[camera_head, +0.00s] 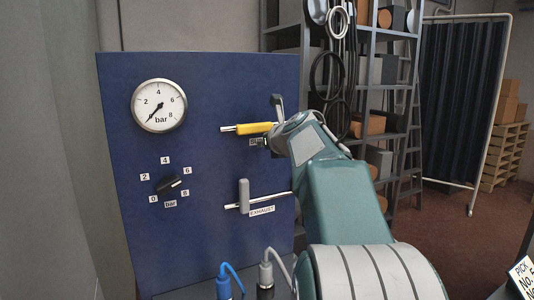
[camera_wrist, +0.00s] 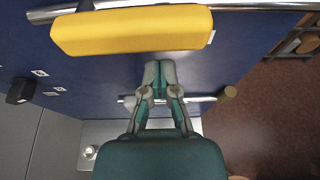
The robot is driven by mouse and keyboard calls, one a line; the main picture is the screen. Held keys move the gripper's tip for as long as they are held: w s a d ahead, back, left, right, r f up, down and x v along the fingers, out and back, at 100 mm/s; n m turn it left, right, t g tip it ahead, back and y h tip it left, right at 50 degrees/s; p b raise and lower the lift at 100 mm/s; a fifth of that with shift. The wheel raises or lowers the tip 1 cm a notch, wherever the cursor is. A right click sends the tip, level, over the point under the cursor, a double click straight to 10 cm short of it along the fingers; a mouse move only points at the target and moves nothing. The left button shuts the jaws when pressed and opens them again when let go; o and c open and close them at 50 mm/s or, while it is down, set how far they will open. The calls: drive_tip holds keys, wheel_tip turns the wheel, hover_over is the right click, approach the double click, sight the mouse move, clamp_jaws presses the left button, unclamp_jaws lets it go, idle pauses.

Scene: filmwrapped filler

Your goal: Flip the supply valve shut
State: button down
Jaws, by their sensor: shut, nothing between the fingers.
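The supply valve has a yellow lever (camera_head: 254,128) high on the blue panel, lying level along its silver pipe. Its label is mostly hidden behind my arm. In the wrist view the yellow lever (camera_wrist: 132,30) is large at the top, still in line with the pipe (camera_wrist: 262,6). My gripper (camera_wrist: 160,68) is shut and empty, with its fingertips just below the lever in that view, and no clear contact shows. In the head view my arm hides most of the gripper.
The exhaust valve's grey lever (camera_head: 244,195) stands upright across a lower pipe. A round gauge (camera_head: 159,106) and a black dial knob (camera_head: 169,185) are at the left. Blue (camera_head: 224,286) and grey (camera_head: 265,272) hose plugs stand at the bottom. A shelf rack (camera_head: 392,130) is behind.

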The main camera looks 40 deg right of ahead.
drive_tip(key=shift+d+r, duration=0.1)
drive_tip(key=shift+r, duration=0.5)
